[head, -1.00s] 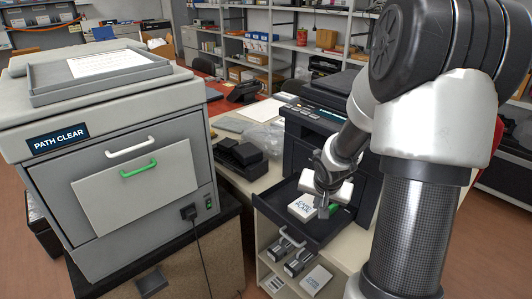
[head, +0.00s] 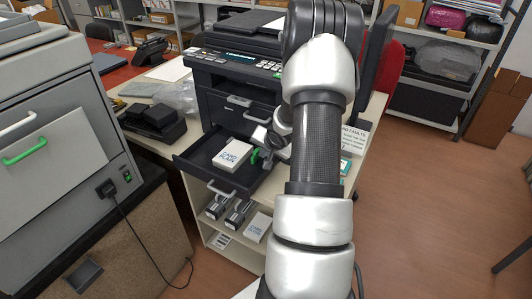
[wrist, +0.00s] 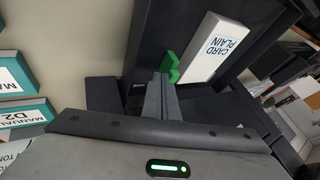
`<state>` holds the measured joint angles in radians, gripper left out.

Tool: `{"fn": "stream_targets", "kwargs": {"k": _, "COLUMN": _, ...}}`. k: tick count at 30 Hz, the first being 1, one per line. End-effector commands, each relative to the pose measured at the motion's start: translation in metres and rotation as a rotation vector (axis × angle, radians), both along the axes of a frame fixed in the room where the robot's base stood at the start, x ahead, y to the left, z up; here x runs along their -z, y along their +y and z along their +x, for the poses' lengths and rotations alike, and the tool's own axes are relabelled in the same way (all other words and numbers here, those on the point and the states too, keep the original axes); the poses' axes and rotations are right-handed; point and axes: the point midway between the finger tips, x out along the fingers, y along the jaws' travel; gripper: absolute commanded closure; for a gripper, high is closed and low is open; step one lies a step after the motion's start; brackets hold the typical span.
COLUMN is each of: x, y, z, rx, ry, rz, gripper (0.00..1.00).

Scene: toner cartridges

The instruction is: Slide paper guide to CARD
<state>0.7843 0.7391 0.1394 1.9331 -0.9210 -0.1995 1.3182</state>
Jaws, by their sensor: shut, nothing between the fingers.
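The green paper guide (head: 255,157) stands in the open black tray (head: 207,182) of the printer, to the right of a white pack marked CARD PLAIN (head: 232,155). In the wrist view the green guide (wrist: 173,68) is between the white pack (wrist: 215,48) and my fingers. My gripper (wrist: 161,88) is shut and empty, its fingertips close beside the guide; I cannot tell whether they touch it. In the head view my arm hides most of the gripper. No CARD mark on the tray is readable.
The black printer (head: 240,75) stands behind the tray. Below the tray, a shelf holds cartridges and a white box (head: 258,227). A grey cabinet (head: 60,120) with a green handle stands at left. Boxes marked MANUAL (wrist: 22,112) lie left in the wrist view.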

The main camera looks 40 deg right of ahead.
Motion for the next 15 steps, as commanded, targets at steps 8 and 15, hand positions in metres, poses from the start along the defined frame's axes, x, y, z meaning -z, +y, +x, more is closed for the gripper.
{"fn": "stream_targets", "kwargs": {"k": 8, "x": 0.0050, "y": -0.0009, "z": 0.0042, "rx": 0.000, "ry": 0.000, "rz": 0.000, "gripper": 1.00}}
{"fn": "stream_targets", "kwargs": {"k": 15, "x": 0.0044, "y": 0.0022, "z": 0.0111, "rx": -0.003, "ry": -0.001, "rz": -0.001, "gripper": 1.00}}
